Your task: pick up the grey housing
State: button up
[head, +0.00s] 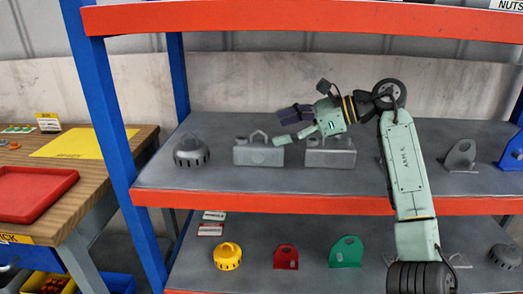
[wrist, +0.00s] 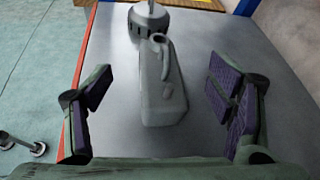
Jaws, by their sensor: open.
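A grey box-shaped housing with a loop on top (head: 258,155) stands upright on the middle shelf. In the wrist view the grey housing (wrist: 163,98) lies ahead, between the lines of my two fingers. My gripper (head: 287,125) is open and empty, above and to the right of this housing in the head view. Its purple-padded fingers are spread wide, with visible gaps to both sides of the housing in the wrist view. A second, similar grey box (head: 330,158) stands to the right, below my wrist.
A round grey slotted part (head: 191,151) stands left of the housing; it also shows beyond it in the wrist view (wrist: 150,20). The blue shelf post (head: 112,130) is further left. A grey bracket (head: 460,157) stands right of my arm. The shelf in front of the housing is clear.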

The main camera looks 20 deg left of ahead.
aim_at(247, 139)
jog(key=p+x, duration=0.1)
jog(key=x, duration=0.4)
jog(key=shift+s+r, duration=0.1)
jog(key=p+x, duration=0.1)
jog(key=x, duration=0.1)
jog(key=p+x, duration=0.1)
jog(key=x, duration=0.1)
jog(key=shift+a+f, duration=0.25)
jog(key=shift+f, duration=0.25)
jog(key=shift+c, duration=0.2)
grip_shut()
